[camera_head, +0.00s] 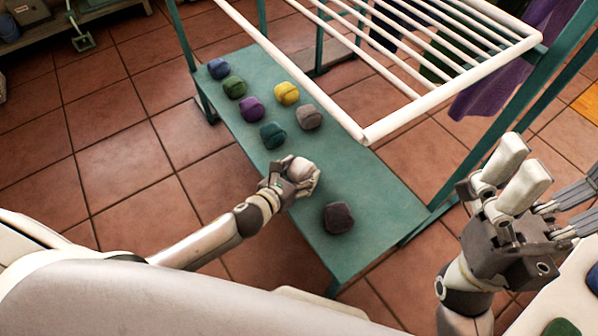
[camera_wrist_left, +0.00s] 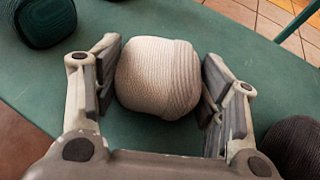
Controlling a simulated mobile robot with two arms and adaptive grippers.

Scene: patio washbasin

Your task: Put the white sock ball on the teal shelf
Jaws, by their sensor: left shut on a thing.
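The white sock ball (camera_head: 300,169) is between the fingers of my left gripper (camera_head: 298,182), which is shut on it. The left wrist view shows the pale, ribbed ball (camera_wrist_left: 158,78) with a finger on each side. The ball is over the teal shelf (camera_head: 374,208), between the dark teal ball and the dark grey ball; I cannot tell whether it touches the shelf. My right gripper (camera_head: 517,172) is at the right of the head view, apart from the shelf, with two pale fingers pointing up; how far they are open is unclear.
On the shelf sit blue (camera_head: 219,69), green (camera_head: 234,87), purple (camera_head: 251,109), yellow (camera_head: 286,93), taupe (camera_head: 309,116), dark teal (camera_head: 272,135) and dark grey (camera_head: 339,217) balls. A white-barred drying rack (camera_head: 440,97) overhangs its right side. Bare shelf lies right of the held ball.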

